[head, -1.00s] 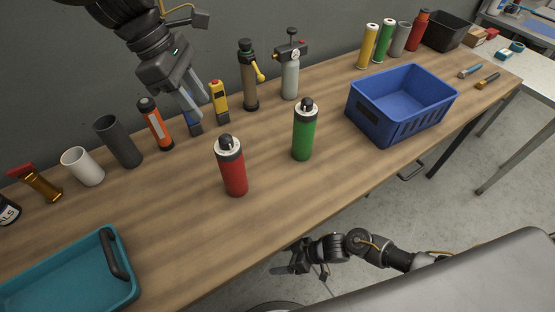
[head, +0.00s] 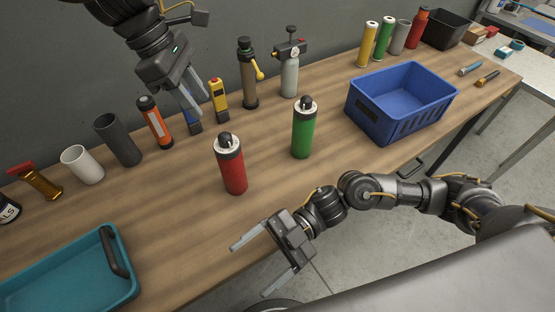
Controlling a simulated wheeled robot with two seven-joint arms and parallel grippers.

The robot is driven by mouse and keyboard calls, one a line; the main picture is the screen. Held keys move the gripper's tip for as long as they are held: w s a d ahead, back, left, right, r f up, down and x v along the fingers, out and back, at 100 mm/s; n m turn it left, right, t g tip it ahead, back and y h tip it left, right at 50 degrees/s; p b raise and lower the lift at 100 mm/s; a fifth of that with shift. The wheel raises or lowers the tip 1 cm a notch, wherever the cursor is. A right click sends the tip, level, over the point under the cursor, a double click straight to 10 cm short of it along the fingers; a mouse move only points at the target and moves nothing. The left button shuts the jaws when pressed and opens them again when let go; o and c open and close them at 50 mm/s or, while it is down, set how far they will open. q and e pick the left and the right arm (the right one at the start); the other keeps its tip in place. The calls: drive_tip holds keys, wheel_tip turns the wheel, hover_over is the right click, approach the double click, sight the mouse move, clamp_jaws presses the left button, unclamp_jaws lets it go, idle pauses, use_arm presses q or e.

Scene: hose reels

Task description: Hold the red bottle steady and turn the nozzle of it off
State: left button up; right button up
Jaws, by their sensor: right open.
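The red bottle (head: 234,176) stands upright on the wooden table, left of the green bottle. It has a white collar and a black nozzle (head: 227,138) on top. My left gripper (head: 196,108) hangs above the back of the table, up and left of the red bottle and apart from it. Its fingers point down, and their gap is hard to judge. My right gripper (head: 252,270) is open and empty, its fingers pointing left. It is near the table's front edge, below the red bottle in the picture and not touching it.
A green bottle (head: 302,135) stands right of the red one. A blue crate (head: 385,125) is further right, a teal tray (head: 125,284) at front left. Behind are an orange cylinder (head: 155,125), a dark cup (head: 118,142) and a white cup (head: 82,166). Table around the red bottle is clear.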

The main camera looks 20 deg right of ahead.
drive_tip(key=w+d+m+t, duration=0.3)
drive_tip(key=w+t, duration=0.1)
drive_tip(key=w, duration=0.9)
drive_tip(key=m+t+y, duration=0.1)
drive_tip(key=m+t, duration=0.2)
drive_tip(key=t, duration=0.1)
approach(233, 162)
drive_tip(key=f, duration=0.2)
drive_tip(key=f+m+t, duration=0.2)
drive_tip(key=m+t, duration=0.1)
drive_tip(key=m, duration=0.3)
drive_tip(key=w+a, duration=0.1)
drive_tip(key=a, duration=0.2)
drive_tip(key=w+a, duration=0.1)
drive_tip(key=a, duration=0.6)
drive_tip(key=shift+w+a, duration=0.1)
drive_tip(key=shift+w, duration=0.3)
